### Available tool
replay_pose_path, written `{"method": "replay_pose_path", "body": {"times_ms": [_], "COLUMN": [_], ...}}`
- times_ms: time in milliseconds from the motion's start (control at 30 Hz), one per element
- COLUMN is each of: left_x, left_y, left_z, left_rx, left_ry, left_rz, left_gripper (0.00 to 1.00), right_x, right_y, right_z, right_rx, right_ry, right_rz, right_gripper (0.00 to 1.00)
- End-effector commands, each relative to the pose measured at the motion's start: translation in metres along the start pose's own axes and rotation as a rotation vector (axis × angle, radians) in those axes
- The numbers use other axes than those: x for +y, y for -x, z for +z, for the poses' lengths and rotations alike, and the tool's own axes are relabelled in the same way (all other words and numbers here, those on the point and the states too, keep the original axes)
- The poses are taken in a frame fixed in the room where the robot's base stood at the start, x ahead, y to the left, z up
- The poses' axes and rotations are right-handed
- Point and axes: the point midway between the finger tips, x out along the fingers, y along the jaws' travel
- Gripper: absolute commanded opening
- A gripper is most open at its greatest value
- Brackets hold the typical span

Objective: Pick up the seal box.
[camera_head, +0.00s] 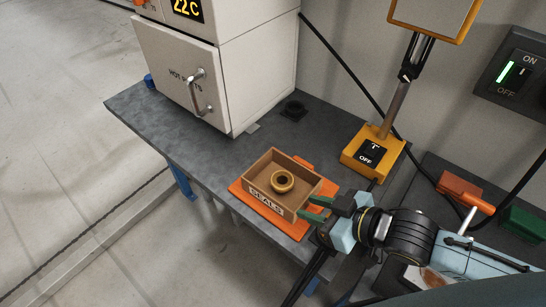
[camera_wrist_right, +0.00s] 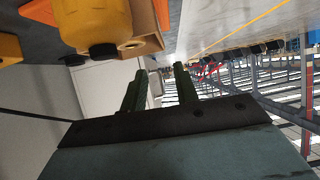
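The seal box is an open brown box (camera_head: 268,204) with a "SEALS" label on its front, and it sits on an orange mat (camera_head: 240,191) on the grey bench. My left gripper is not in view.
A white cabinet marked "HOT PARTS" (camera_head: 175,75) stands behind the box. A yellow switch base (camera_head: 361,158) with a post stands to the right. An orange block (camera_head: 460,187) and a green block (camera_head: 522,224) lie farther right. The bench left of the mat is clear.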

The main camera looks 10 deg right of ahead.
Motion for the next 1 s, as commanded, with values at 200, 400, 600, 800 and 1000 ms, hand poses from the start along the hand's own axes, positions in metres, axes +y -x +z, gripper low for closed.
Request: {"method": "replay_pose_path", "body": {"times_ms": [200,400,600,800,1000], "left_x": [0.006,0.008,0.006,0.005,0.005], "left_y": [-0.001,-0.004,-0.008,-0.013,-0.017], "left_z": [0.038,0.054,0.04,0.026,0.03], "left_rx": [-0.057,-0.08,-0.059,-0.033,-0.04], "left_ry": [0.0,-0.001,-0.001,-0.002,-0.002], "left_rz": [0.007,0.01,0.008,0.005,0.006], "left_gripper": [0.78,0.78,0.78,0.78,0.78], "right_x": [0.0,0.0,-0.001,0.0,0.0], "right_y": [-0.026,-0.063,-0.081,-0.104,-0.13], "right_z": [-0.001,-0.001,0.0,-0.001,0.0], "right_rx": [0.005,0.004,0.002,0.003,0.001], "right_ry": [-0.003,-0.001,0.0,-0.001,-0.001], "right_rz": [0.0,0.0,-0.001,0.0,-0.001], "right_gripper": [0.3,0.3,0.3,0.3,0.3]}}
